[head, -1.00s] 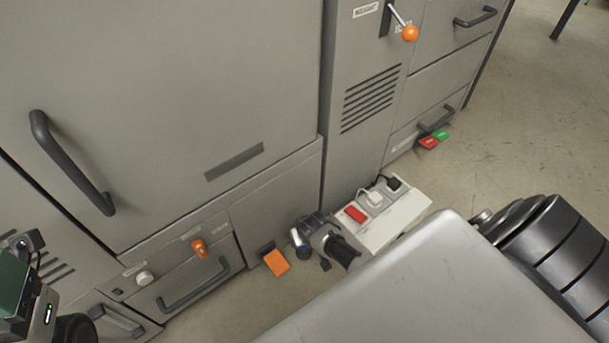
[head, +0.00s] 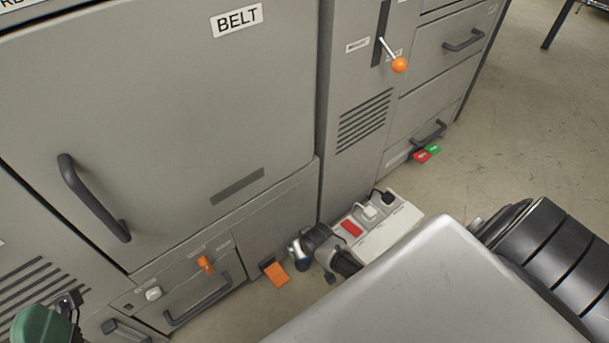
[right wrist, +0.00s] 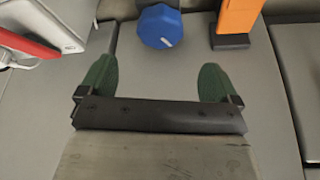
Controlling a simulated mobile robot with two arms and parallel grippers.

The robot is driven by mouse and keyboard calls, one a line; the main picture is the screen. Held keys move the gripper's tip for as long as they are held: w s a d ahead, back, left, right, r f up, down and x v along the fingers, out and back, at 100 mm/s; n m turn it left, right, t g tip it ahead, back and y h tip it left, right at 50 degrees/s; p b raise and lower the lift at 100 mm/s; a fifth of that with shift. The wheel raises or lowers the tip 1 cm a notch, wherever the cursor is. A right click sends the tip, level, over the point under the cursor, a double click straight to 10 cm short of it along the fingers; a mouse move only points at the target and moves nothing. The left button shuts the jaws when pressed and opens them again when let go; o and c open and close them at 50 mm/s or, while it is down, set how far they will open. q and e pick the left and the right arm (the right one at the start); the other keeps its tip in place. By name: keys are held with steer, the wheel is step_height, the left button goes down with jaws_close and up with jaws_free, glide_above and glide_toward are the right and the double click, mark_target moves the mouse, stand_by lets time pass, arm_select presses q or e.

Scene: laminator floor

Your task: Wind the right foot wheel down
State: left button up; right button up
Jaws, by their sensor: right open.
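The foot wheel, a blue faceted knob (right wrist: 160,27), is at the top middle of the right wrist view. It is small and partly hidden low by the machine in the head view (head: 299,251). My right gripper (right wrist: 158,82) is open and empty, with its green fingers apart. The knob lies ahead of the fingers, roughly centred between them and apart from them. In the head view my right gripper (head: 320,241) is beside the knob, largely hidden by my own arm. My left gripper (head: 43,325) shows only as a green part at the bottom left corner.
An orange pedal (head: 276,274) is just left of the knob. A white power strip (head: 388,231) with a red switch is to its right. Drawer handles and an orange-knobbed lever (head: 399,65) project from the cabinets.

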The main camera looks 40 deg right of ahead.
steer(key=shift+p+v, duration=0.45)
steer(key=shift+v, duration=0.8)
